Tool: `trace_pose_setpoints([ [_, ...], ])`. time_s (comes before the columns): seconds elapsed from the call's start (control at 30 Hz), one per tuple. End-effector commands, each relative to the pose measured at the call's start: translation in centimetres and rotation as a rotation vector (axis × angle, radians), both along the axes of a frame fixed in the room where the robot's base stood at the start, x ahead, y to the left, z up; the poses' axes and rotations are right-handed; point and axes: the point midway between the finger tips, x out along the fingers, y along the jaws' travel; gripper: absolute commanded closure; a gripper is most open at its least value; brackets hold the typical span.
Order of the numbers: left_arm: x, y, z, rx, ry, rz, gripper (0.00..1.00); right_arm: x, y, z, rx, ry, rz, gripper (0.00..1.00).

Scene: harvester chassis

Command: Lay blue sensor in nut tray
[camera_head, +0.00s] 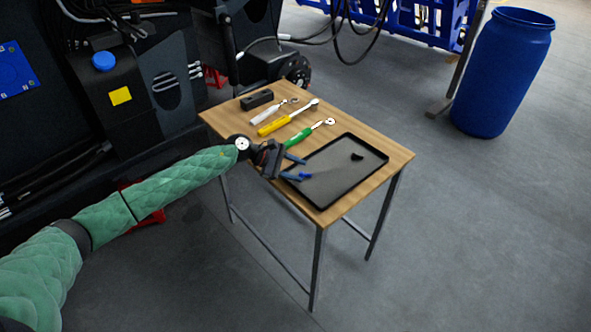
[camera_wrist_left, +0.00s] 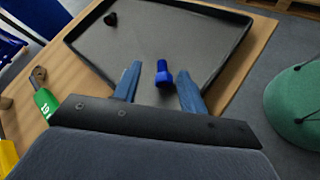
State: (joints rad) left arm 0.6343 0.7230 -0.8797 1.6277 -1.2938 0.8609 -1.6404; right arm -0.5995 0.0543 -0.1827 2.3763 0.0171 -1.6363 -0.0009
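The blue sensor (camera_wrist_left: 163,75) shows in the left wrist view as a small blue piece with a wider base, between my left fingertips with a gap on each side. It appears to be on the floor of the black nut tray (camera_wrist_left: 215,12), near its close side. In the head view the tray (camera_head: 354,181) lies on the wooden table, and the sensor (camera_head: 305,175) is a small blue spot by a fingertip. My left gripper (camera_head: 299,168) is open over the tray's left part; its blue fingers also show in the wrist view (camera_wrist_left: 160,88). My right gripper is not in view.
A small black piece (camera_head: 357,156) lies in the tray. A green-handled tool (camera_head: 298,137), a yellow-handled tool (camera_head: 274,126), a silver tool (camera_head: 265,116) and a black block (camera_head: 257,99) lie on the table (camera_head: 392,163). A blue barrel (camera_head: 503,72) stands at the back right.

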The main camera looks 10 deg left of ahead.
Motion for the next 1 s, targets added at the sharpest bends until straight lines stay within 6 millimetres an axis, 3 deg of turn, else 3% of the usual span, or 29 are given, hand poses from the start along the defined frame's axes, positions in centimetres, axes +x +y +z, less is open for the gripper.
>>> trace_pose_setpoints([
  [0.37, -0.2, 1.1, 0.1, 0.002, 0.003, 0.0, 0.56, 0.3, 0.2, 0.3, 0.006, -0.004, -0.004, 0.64],
  [0.5, -0.5, 2.6, 0.9, 0.002, 0.001, 0.001, 0.56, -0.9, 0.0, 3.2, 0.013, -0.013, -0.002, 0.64],
  [0.8, -1.0, 6.0, 2.8, 0.001, 0.001, 0.001, 0.56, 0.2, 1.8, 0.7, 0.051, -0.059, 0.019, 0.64],
  [1.0, -1.1, 6.8, 3.4, 0.0, 0.0, -0.001, 0.56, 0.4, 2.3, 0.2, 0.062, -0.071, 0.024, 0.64],
])
